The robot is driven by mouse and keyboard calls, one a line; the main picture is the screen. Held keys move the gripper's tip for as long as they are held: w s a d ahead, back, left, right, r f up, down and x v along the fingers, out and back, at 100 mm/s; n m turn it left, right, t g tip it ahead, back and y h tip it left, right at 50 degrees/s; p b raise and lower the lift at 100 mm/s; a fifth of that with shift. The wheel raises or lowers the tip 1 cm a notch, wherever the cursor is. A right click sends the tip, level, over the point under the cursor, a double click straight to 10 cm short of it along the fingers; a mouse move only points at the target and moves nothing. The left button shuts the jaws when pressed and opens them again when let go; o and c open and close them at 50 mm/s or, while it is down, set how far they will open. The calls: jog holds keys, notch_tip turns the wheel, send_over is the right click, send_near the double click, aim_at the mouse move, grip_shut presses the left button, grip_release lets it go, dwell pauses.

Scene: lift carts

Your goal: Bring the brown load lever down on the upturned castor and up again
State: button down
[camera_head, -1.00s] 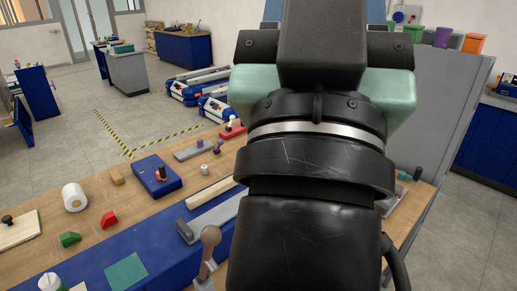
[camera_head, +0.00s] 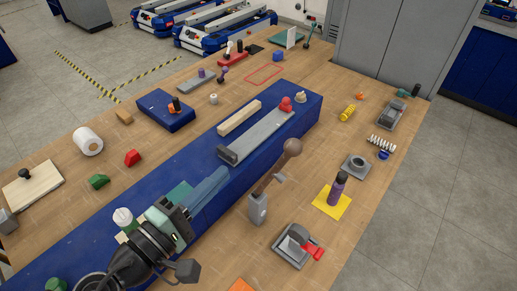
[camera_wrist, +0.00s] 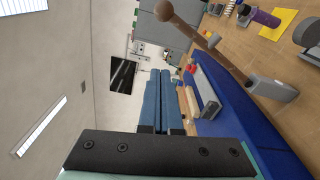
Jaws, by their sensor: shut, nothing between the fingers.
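The brown load lever (camera_head: 274,168) slants upward from its grey post (camera_head: 257,208) to a round brown knob (camera_head: 292,147). It also shows in the wrist view (camera_wrist: 215,45), at upper right. What looks like the upturned castor, a grey plate and wheel with a red pedal (camera_head: 316,252), sits on the bench to the right of the post, with the lever clear of it. My gripper (camera_head: 224,172) is left of the lever, over the blue block, its blue fingers together and empty. In the wrist view my fingers (camera_wrist: 160,74) point away from the camera, apart from the lever.
A long blue block (camera_head: 300,110) runs along the bench, carrying a grey vice-like bar (camera_head: 258,135). A grey ring block (camera_head: 356,165) lies beyond. Bare wood (camera_head: 315,130) lies between.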

jog(key=w+d+p, duration=0.6)
jog(key=d, duration=0.2)
jog(key=shift+w+d+r, duration=0.2)
jog(key=shift+d+r, duration=0.15)
jog(key=shift+w, duration=0.1)
jog(key=shift+f, duration=0.1)
